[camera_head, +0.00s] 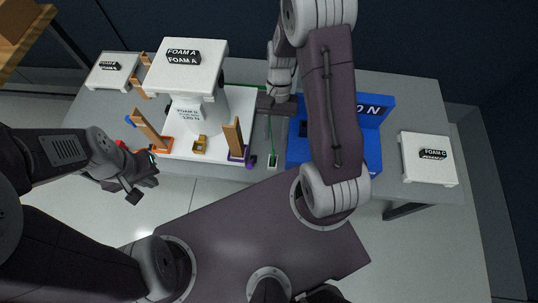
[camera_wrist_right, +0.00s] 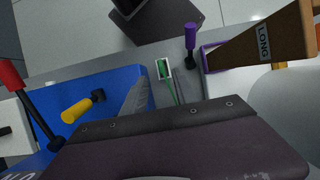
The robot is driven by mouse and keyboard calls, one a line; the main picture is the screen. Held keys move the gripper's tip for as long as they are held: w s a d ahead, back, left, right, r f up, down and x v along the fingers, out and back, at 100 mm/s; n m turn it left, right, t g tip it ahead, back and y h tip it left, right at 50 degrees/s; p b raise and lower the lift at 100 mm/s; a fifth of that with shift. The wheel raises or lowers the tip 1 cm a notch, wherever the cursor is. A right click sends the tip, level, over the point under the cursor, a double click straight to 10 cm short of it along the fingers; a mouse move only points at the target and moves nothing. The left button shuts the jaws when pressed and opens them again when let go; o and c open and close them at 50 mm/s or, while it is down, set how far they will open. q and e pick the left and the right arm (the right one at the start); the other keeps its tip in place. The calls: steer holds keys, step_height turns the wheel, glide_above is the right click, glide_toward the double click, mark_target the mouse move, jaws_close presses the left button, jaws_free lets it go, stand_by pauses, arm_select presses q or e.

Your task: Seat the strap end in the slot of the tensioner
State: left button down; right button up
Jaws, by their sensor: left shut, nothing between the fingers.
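A green strap (camera_head: 269,128) lies along the table between the white board and the blue block. At its near end is a small pale frame with green inside (camera_head: 272,161); it also shows in the right wrist view (camera_wrist_right: 163,68). I cannot tell which part is the strap end and which is the tensioner slot. My right gripper (camera_head: 275,104) is over the strap's far part, left of the blue block; its fingers are not clear. My left gripper (camera_head: 143,187) is shut and empty off the table's near edge, left of the strap.
The blue block (camera_head: 373,145) stands right of the strap. A Foam C pad (camera_head: 425,170) lies far right.

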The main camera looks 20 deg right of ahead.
mark_target(273, 152)
steer(key=b+x, duration=0.2)
steer(key=x, duration=0.7)
steer(key=shift+w+f, duration=0.1)
steer(key=shift+w, duration=0.1)
jaws_close()
